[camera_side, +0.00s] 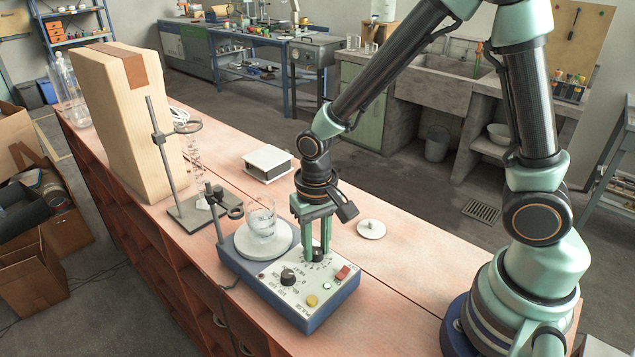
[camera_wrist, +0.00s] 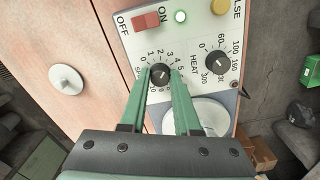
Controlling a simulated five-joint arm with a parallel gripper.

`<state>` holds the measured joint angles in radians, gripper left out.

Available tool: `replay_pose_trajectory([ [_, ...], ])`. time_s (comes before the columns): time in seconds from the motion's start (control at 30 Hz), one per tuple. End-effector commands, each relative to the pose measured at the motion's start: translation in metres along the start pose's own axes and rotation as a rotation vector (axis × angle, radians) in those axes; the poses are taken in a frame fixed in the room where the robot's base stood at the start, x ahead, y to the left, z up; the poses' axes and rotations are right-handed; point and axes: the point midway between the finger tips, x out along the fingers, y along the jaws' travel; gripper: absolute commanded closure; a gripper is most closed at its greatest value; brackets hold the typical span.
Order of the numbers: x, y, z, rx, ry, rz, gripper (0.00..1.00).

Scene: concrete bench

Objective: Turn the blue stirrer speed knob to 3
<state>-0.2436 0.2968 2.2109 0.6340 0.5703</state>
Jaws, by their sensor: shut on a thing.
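The blue stirrer (camera_side: 312,322) stands on the bench with a white sloping panel; in the wrist view its panel (camera_wrist: 190,42) fills the upper middle. Its speed knob (camera_wrist: 160,74) is black and round, with a numbered scale around it. My gripper (camera_side: 317,251) points down at the panel, its green fingers closed on opposite sides of this knob. In the wrist view the fingertips of my gripper (camera_wrist: 160,78) flank the knob. I cannot clearly tell which number the knob points to. The black heat knob (camera_side: 288,277) is apart from my fingers.
A glass beaker (camera_side: 262,220) stands on the stirrer's round plate beside my gripper. A metal stand (camera_side: 157,152) is left; a white disc (camera_side: 372,230) lies right.

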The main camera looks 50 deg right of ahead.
Motion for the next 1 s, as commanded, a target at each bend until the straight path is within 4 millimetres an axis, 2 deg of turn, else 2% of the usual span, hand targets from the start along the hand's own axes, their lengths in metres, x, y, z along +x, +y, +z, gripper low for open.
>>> replay_pose_trajectory([
  [0.33,-0.001,0.000,0.000,0.001,0.001,0.000,1.00],
  [0.37,-0.001,0.000,0.000,0.001,0.000,0.000,0.58],
  [0.4,-0.001,0.000,0.000,0.001,0.000,0.000,0.43],
  [0.43,-0.001,0.000,0.000,0.001,0.000,0.000,0.39],
  [0.77,-0.002,0.000,0.000,0.000,0.001,0.000,0.39],
  [0.87,-0.008,-0.001,-0.001,0.000,0.003,-0.002,0.39],
  [1.0,-0.028,-0.001,-0.001,0.000,0.006,-0.004,0.39],
])
